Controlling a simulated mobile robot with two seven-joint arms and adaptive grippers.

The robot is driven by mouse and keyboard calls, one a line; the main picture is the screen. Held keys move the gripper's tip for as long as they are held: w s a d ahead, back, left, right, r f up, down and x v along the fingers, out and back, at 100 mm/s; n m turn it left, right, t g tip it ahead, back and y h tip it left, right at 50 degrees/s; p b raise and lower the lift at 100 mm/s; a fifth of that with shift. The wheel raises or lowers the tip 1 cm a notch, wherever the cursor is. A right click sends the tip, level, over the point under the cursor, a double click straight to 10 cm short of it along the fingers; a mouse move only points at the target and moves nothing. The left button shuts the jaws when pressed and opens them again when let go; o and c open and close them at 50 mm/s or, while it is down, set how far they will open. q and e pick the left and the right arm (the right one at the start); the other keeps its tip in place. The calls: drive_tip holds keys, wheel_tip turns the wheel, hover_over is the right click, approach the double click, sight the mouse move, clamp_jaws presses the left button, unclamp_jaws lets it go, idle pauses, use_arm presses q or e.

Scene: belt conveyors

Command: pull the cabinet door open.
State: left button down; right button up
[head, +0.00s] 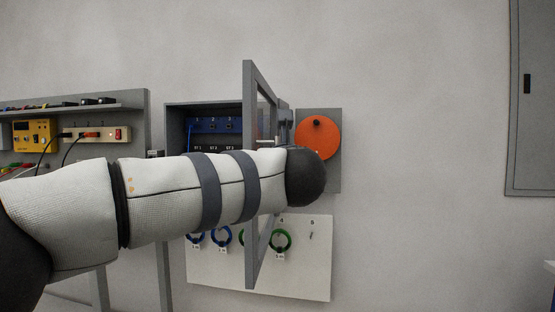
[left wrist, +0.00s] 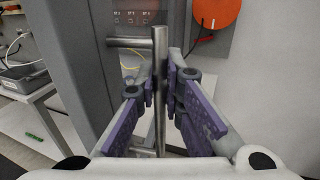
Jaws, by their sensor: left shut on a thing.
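The grey cabinet (head: 172,122) is on the wall in the middle of the head view. Its framed door (head: 249,88) stands swung outward, nearly edge-on to me. In the left wrist view a vertical metal bar handle (left wrist: 160,45) runs between the fingers of my left gripper (left wrist: 161,86), which is shut on it. In the head view my left arm crosses in front of the door and hides most of the gripper and handle. My right gripper is in neither view.
An orange disc (head: 318,138) on a grey plate is right of the cabinet. A white board (head: 315,265) with hanging rings is below. A bench with instruments (head: 34,135) stands at left. Bare wall lies to the right, up to a grey panel (head: 535,110).

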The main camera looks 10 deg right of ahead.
use_arm(q)
drive_tip(key=shift+a, duration=0.1)
drive_tip(key=c, duration=2)
unclamp_jaws()
drive_tip(key=shift+o, duration=0.2)
